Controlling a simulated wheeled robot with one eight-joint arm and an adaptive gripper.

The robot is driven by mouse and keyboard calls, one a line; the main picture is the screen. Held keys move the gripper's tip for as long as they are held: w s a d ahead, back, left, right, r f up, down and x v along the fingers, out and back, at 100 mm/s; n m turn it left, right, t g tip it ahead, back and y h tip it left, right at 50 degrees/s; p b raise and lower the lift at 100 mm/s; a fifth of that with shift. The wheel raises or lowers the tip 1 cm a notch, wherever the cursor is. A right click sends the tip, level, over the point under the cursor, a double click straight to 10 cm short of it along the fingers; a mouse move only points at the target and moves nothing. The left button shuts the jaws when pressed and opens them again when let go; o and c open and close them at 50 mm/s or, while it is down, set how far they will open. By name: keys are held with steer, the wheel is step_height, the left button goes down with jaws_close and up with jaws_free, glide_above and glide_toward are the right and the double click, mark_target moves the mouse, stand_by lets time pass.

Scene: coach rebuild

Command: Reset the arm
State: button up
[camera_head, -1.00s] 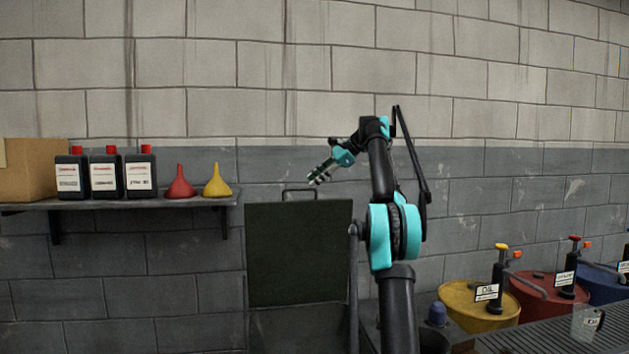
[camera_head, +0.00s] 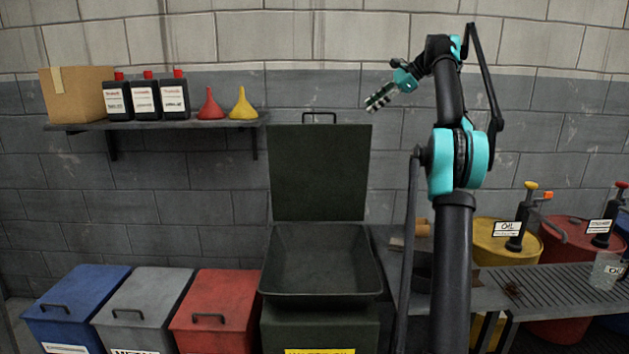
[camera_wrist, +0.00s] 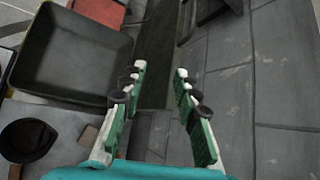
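My arm rises on the right side of the head view. My gripper (camera_head: 379,97) is at its end, up in the air in front of the wall, pointing left and down. It is above and to the right of the open dark green bin's raised lid (camera_head: 319,172). In the wrist view my gripper (camera_wrist: 161,80) has its two green-padded fingers spread apart. Nothing is between them.
The open bin's tray (camera_head: 322,265) stands below, with blue (camera_head: 77,293), grey (camera_head: 140,297) and red (camera_head: 212,300) lidded bins to its left. A shelf (camera_head: 180,122) holds bottles, funnels and a box. Oil drums (camera_head: 497,246) and a grated bench (camera_head: 545,284) are on the right.

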steer(key=s+a+f+n+h, duration=0.2)
steer(key=s+f+n, duration=0.2)
steer(key=s+f, duration=0.6)
steer(key=s+a+f+n+h, duration=0.1)
steer(key=s+f+n+h, duration=0.4)
steer(key=f, duration=0.9)
steer(key=s+d+f+n+h, duration=0.1)
steer(key=s+f+n, duration=0.2)
steer(key=s+f, duration=1)
steer(key=s+d+f+n+h, duration=0.1)
steer(key=s+f+n, duration=0.3)
steer(key=s+f, duration=1)
steer(key=s, duration=0.7)
steer(key=shift+w+r, duration=0.1)
